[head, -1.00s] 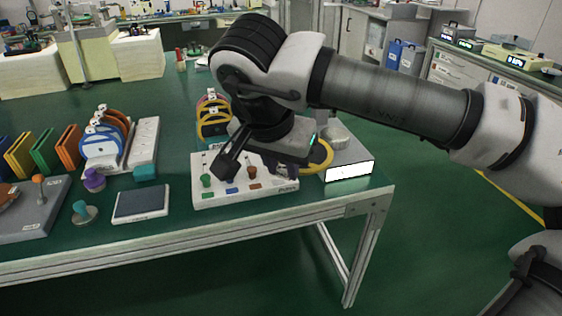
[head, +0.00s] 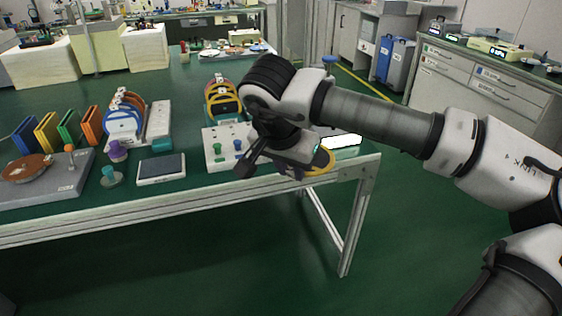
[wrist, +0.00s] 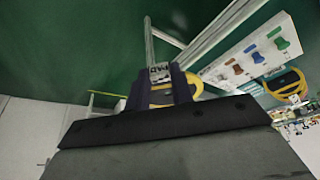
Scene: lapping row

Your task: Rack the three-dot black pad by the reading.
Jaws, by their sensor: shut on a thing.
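My gripper (wrist: 160,84) is shut on a pad with a yellow rim (wrist: 161,97). A small white label with dark marks sits at its tip; I cannot read dots on it. In the head view the yellow rim (head: 326,161) shows below my wrist, past the table's front right corner, partly hidden by my gripper. One rack (head: 224,99) with yellow-rimmed pads stands behind a white panel. Another rack (head: 126,119) with blue, white and orange round pads stands at the left. A bright display (head: 343,141) sits at the right table end, its reading washed out.
The white panel (head: 213,137) with coloured knobs is near my gripper and partly hidden by it. A dark flat plate (head: 161,168), a grey lapping machine (head: 57,185) and coloured upright folders (head: 68,127) stand to the left.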

